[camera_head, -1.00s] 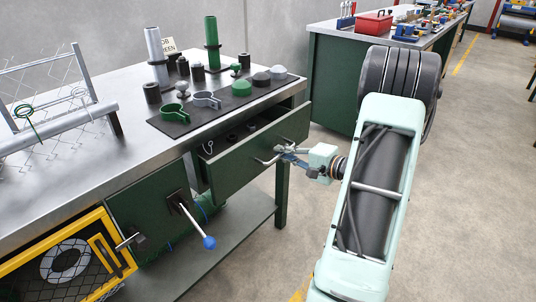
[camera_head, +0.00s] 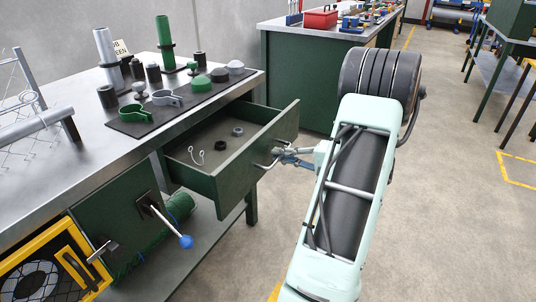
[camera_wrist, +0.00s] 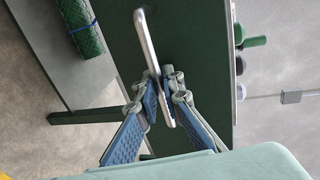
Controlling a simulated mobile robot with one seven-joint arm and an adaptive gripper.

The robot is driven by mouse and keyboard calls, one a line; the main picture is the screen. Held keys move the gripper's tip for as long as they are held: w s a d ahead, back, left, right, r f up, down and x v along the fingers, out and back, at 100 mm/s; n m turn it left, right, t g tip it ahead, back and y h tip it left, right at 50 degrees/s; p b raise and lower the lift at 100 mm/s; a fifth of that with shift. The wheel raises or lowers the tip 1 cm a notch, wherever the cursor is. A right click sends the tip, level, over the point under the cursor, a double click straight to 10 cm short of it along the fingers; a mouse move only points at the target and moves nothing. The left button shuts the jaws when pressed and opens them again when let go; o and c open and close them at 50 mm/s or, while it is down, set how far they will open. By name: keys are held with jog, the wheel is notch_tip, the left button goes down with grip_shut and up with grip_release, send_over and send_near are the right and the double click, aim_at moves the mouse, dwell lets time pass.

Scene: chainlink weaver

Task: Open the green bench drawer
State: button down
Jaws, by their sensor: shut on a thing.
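The green bench drawer (camera_head: 262,150) is pulled well out from under the metal bench top, and its inside shows. Its green front also fills the middle of the wrist view (camera_wrist: 198,50). Its bar handle (camera_wrist: 146,42) is metal and runs between my fingers in the wrist view. My gripper (camera_head: 278,160) is at the drawer front, shut on the handle; its blue-padded fingers (camera_wrist: 162,100) are on both sides of the bar. In the drawer lie white hooks (camera_head: 196,157) and small dark rings (camera_head: 238,131).
The bench top (camera_head: 85,140) carries a dark mat with clamps (camera_head: 166,98), caps and posts. A lever with a blue knob (camera_head: 186,242) sticks out left of the drawer. A second green bench (camera_head: 300,75) stands behind.

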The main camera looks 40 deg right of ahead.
jog(key=f+b+v, duration=0.1)
jog(key=v, duration=0.5)
jog(key=shift+s, duration=0.45)
jog(key=shift+d+f, duration=0.15)
jog(key=c, duration=2.1)
grip_release()
jog(key=v, duration=1.2)
jog(key=shift+w, duration=0.1)
